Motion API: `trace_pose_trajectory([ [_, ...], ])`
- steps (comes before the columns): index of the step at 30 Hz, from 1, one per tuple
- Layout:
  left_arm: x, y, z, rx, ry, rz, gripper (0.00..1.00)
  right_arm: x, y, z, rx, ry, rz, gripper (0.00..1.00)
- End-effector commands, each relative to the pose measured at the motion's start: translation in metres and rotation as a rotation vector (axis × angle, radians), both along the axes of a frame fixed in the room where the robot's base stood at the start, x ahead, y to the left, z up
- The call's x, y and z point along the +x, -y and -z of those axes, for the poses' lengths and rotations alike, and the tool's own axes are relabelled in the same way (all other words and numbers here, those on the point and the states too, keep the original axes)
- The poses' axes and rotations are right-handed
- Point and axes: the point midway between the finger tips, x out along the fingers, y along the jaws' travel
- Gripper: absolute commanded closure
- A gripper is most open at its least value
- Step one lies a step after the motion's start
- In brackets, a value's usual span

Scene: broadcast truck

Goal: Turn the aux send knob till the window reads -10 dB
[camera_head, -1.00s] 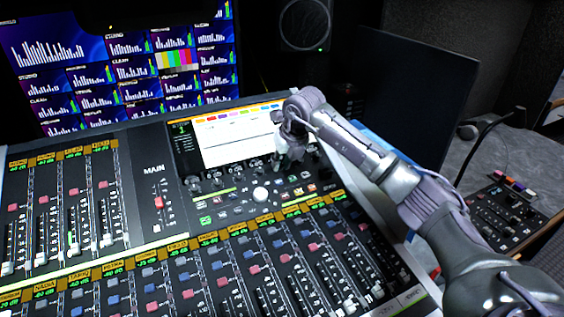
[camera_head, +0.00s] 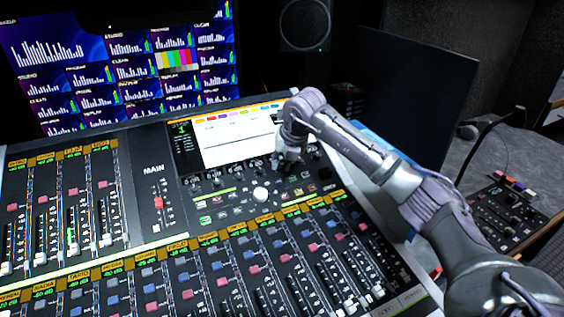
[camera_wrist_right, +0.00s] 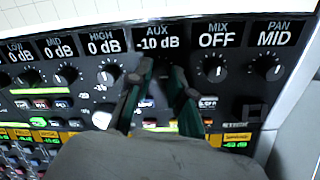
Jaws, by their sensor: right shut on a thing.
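The AUX window (camera_wrist_right: 157,38) on the mixing desk reads -10 dB in the right wrist view. Below it is the dark aux send knob (camera_wrist_right: 162,76), mostly hidden between the fingers. My right gripper (camera_wrist_right: 163,82) is shut on this knob, one green-grey finger on each side. In the head view my right gripper (camera_head: 289,160) reaches down to the knob row below the desk's screen, and the knob is hidden there. My left gripper is not in view.
Neighbouring knobs sit close on both sides: the HIGH knob (camera_wrist_right: 108,74) to the left, the MIX knob (camera_wrist_right: 214,68) and PAN knob (camera_wrist_right: 267,67) to the right. Lit buttons lie below. The desk's screen (camera_head: 236,138) stands behind the gripper; faders fill the front.

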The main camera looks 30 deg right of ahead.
Motion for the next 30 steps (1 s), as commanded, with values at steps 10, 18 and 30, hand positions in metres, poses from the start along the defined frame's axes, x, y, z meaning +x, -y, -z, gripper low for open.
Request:
trace_pose_trajectory([
  [10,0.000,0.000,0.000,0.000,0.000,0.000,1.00,0.000,0.000,-0.001,-0.001,0.002,0.000,0.54],
  [18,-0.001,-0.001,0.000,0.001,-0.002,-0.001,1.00,-0.004,0.001,-0.012,-0.001,0.005,-0.002,0.54],
  [30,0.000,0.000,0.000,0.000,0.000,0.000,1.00,-0.037,0.004,-0.086,-0.001,0.006,0.000,0.54],
])
